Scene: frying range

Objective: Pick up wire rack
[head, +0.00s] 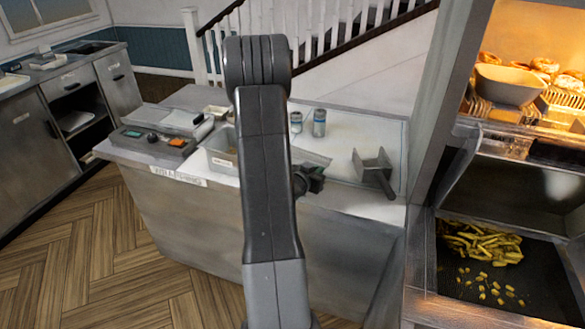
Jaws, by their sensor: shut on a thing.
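My gripper (310,180) shows only in part, just right of my arm's upright link, above the steel counter (345,195). It is shut, but its fingertips and most of what it holds are hidden behind my arm. A thin, flat grey piece (314,158) shows beside and behind it. This looks like an edge of the wire rack, though its wires are too small to make out. I cannot tell whether this piece touches the counter top.
A grey metal scoop (375,172) and two small cans (319,123) stand on the counter. A grey tub (221,150) and a control box (153,141) are on its left. Right is a lit cabinet with a bowl (506,85), above a chip tray (545,283). Wooden floor (130,270) is clear at left.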

